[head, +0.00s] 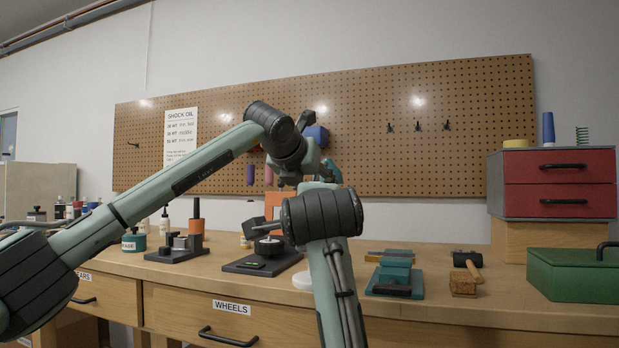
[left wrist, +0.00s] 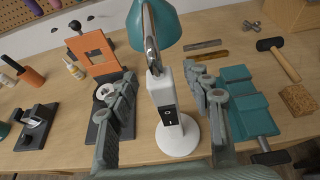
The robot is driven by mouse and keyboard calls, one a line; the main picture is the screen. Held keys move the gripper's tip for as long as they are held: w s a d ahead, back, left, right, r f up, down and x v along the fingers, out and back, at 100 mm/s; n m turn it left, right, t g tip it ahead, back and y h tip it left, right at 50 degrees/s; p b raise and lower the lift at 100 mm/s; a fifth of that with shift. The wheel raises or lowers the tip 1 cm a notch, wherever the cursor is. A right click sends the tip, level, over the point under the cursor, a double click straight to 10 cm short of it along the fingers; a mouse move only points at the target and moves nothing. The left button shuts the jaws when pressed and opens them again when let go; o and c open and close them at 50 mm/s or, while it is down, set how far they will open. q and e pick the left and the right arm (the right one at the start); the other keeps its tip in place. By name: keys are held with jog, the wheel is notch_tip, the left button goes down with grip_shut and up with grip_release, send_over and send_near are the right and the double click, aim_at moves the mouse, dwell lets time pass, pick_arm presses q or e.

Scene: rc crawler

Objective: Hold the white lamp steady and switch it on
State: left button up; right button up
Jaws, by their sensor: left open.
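The white lamp stands upright in the left wrist view, with a round white base (left wrist: 178,139), a white post (left wrist: 163,92), a bent chrome neck and a teal shade (left wrist: 154,24). A black rocker switch (left wrist: 169,116) sits on the post's near face; whether it is on cannot be told. My left gripper (left wrist: 159,74) is open, one finger on each side of the post, with gaps visible. My right gripper is not seen.
Left of the lamp is an orange stand (left wrist: 95,51) on a dark plate. Right are a teal vise (left wrist: 244,98), a mallet (left wrist: 279,57) and a wooden block (left wrist: 298,99). A green box (head: 572,276) is at the far right. The table's front edge is close.

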pick_arm(q)
jog(key=shift+x, duration=1.15)
